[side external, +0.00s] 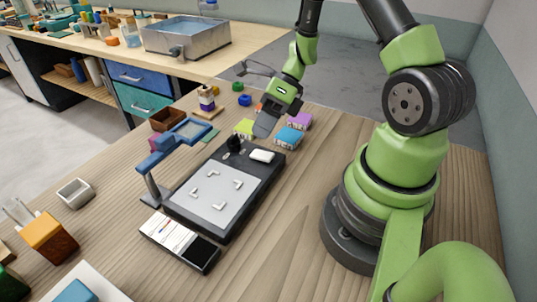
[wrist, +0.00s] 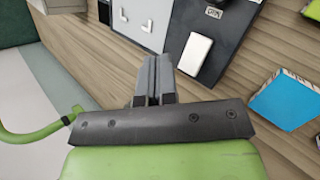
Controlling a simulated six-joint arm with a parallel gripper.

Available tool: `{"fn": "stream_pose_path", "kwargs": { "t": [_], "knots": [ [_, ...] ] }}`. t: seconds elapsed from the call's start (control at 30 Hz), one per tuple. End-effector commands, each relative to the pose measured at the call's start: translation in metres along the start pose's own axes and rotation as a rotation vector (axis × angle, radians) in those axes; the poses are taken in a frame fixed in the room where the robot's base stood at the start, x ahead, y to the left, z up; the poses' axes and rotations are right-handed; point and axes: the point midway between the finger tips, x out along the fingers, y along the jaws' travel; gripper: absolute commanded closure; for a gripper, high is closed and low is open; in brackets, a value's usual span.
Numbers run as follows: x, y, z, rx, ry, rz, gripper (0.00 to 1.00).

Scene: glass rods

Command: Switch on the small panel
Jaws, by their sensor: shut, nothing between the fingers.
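A dark flat panel (side external: 232,222) with a pale grey plate (side external: 206,196) and small corner marks lies on the wooden table. A white rocker-like block (side external: 262,156) sits at its far end; it also shows in the wrist view (wrist: 196,53), beside a small label (wrist: 213,12) I cannot read surely. I cannot tell the switch's state. My gripper (side external: 262,131) is shut and empty, above the table just beyond the panel's far end. In the wrist view the closed fingertips (wrist: 153,70) appear left of and below the white block, apart from it in the picture.
A blue block (side external: 289,138), a purple block (side external: 300,121) and a yellow-green block (side external: 245,128) lie near my gripper. A white-and-black device (side external: 180,242) lies in front. Table right of the panel is clear.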

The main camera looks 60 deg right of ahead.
Motion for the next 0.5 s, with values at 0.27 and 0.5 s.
{"fn": "stream_pose_path", "kwargs": {
  "t": [0.27, 0.5],
  "knots": [
    [0.016, -0.012, -0.012, 0.001, -0.001, 0.0, 1.0],
    [0.019, -0.014, -0.013, 0.0, -0.001, -0.001, 1.0]
  ]
}}
